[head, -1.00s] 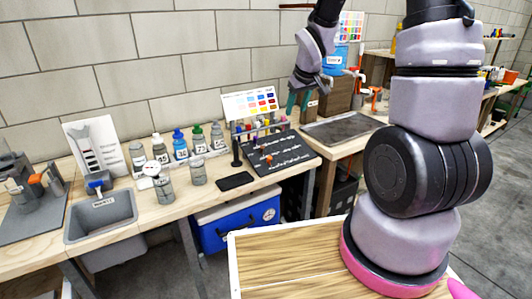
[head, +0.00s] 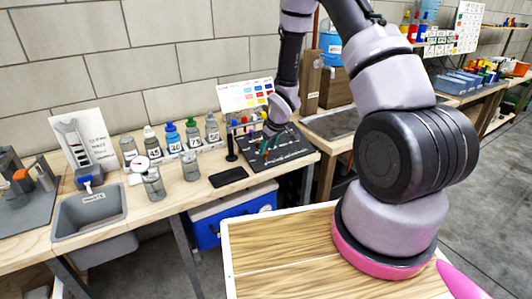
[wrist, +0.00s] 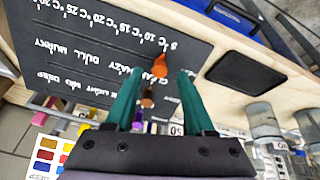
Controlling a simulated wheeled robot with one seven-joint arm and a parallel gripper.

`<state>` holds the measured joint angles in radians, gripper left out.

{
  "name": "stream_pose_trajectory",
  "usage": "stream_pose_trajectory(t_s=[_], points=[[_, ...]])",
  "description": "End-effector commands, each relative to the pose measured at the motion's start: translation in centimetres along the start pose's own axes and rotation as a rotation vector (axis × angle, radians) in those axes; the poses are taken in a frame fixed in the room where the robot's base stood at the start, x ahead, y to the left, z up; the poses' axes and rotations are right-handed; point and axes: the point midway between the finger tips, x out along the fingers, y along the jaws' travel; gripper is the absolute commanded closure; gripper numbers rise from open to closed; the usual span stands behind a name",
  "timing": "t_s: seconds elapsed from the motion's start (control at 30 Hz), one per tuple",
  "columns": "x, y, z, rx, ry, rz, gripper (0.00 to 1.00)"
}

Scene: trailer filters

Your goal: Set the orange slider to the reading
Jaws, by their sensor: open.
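The black slider board (wrist: 80,50) has white numbers from 5 upward and rows of words, including hazy, dull and murky. An orange piece, apparently the slider (wrist: 160,59), stands near the low-number end in the wrist view. My gripper (wrist: 160,73) is open above the board, its two green fingers on either side of the orange piece, with no clear contact. A brown piece (wrist: 147,97) also shows between the fingers.
A colour chart (head: 247,94) and a rack of coloured pieces stand behind the board. A black pad (head: 229,177) lies in front, beside a thin black post (head: 231,146). Several labelled bottles (head: 172,138) and a grey sink (head: 88,212) are further left.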

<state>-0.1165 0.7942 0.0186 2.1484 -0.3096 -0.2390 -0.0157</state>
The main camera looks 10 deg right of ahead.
Motion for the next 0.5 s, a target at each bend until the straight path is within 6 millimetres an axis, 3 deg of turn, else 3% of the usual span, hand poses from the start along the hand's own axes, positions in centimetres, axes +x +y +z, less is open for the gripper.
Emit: stream_pose_trajectory(t_s=[0.2, 0.5], points=[[2.8, 0.0, 0.0, 0.001, 0.000, 0.001, 0.46], [3.3, 0.0, 0.0, 0.001, 0.000, 0.001, 0.46]])
